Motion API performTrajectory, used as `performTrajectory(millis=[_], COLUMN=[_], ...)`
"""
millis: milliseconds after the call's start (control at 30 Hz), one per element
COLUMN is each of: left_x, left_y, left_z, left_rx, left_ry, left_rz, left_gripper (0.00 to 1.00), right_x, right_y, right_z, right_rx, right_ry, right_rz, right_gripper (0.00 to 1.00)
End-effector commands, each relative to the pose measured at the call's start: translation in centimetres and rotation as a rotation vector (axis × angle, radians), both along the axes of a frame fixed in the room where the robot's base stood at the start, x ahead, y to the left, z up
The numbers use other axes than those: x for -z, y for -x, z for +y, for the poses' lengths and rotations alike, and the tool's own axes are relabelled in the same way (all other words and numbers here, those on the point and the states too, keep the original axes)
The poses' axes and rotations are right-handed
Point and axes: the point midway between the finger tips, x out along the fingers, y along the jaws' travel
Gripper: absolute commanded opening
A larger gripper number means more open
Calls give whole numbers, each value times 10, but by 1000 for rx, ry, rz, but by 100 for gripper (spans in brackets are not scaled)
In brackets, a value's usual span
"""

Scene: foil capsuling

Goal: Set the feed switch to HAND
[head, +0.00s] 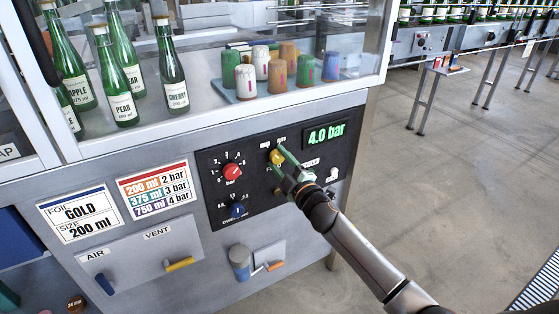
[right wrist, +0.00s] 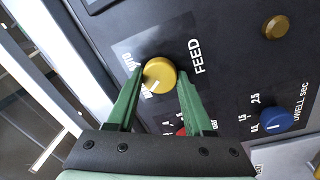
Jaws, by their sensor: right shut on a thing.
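The feed switch is a round yellow knob (head: 276,156) on the dark control panel (head: 213,163). In the right wrist view the knob (right wrist: 160,72) sits beside the word FEED, with a white pointer mark towards the lower left. Two small position labels stand by it, too blurred to read for sure. My right gripper (head: 281,161) is shut on the yellow knob, with its green fingers (right wrist: 159,88) on either side of it. My left gripper is not in view.
The panel also carries a red knob (head: 232,171), a blue knob (head: 237,210) and a display (head: 326,134) reading 4.0 bar. Below are an orange-yellow VENT handle (head: 180,264) and a blue AIR handle (head: 105,284). Bottles (head: 122,100) and coloured capsules (head: 246,80) stand above.

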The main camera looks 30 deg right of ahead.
Motion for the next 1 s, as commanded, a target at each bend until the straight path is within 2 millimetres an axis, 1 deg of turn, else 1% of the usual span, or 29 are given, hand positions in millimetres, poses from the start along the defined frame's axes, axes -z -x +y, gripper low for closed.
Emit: performTrajectory(millis=[400, 433, 667, 900, 1000], left_x=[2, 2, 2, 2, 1], left_y=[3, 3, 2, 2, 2], left_z=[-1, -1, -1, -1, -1], left_rx=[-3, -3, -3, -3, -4], left_ry=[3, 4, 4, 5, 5], left_rz=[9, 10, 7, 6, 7], left_gripper=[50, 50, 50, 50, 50], right_x=[-1, -1, -1, 0, 0], right_y=[0, 0, 0, 0, 3], right_z=[-1, -1, -1, 0, 0], right_rx=[2, 2, 0, 0, 0], right_ry=[12, 12, 10, 8, 7], right_rz=[-2, -2, -1, -1, -1], right_gripper=[0, 55, 81, 81, 81])
